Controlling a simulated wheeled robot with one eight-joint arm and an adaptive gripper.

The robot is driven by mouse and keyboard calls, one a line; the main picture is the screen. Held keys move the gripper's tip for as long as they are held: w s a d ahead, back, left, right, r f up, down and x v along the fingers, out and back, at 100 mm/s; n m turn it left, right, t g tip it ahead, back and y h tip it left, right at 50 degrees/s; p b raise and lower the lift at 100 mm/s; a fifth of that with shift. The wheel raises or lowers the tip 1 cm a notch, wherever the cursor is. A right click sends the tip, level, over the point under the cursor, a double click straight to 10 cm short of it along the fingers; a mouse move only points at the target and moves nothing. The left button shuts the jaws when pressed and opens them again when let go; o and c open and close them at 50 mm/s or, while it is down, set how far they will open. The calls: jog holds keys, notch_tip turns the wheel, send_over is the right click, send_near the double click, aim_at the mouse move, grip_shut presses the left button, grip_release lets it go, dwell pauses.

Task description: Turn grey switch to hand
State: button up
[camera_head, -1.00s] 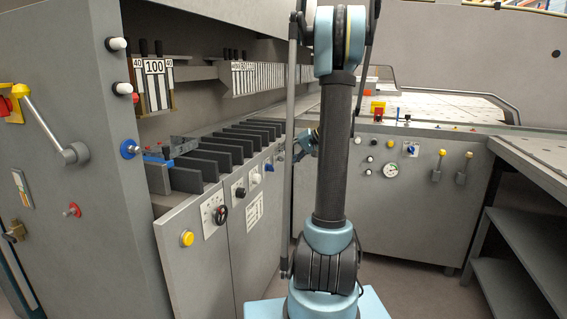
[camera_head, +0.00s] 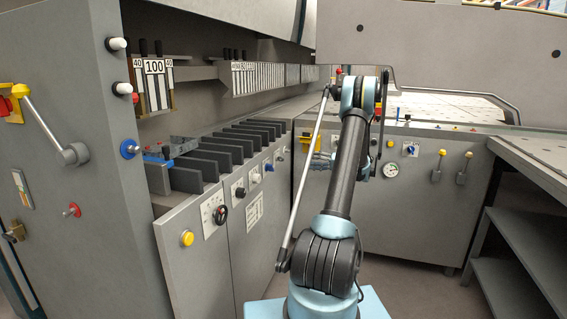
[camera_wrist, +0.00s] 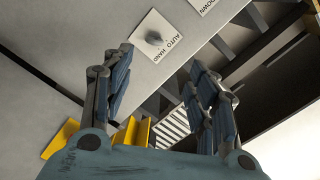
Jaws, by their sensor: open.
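The grey switch (camera_wrist: 154,38) is a small knob on a white plate (camera_wrist: 143,52) marked AUTO and HAND, at the top of the wrist view on a grey panel. Its exact pointer angle is too small to read. My gripper (camera_wrist: 160,65) is open and empty, with its two fingers spread below the plate in the picture. The left fingertip shows near the plate's lower left edge; contact cannot be told.
A second label plate reading DOWN (camera_wrist: 205,3) is beside the switch plate. In the head view, the left cabinet carries a yellow button (camera_head: 187,238) and knobs. A gauge (camera_head: 390,170) is on the far panel. Floor shows at right.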

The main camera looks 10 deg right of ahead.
aim_at(280, 159)
jog(key=x, duration=1)
jog(key=w+x, duration=0.1)
jog(key=x, duration=0.5)
jog(key=shift+w+d+f, duration=0.1)
jog(key=shift+d+f, duration=0.2)
jog(key=shift+c, duration=0.5)
jog(key=c, duration=1)
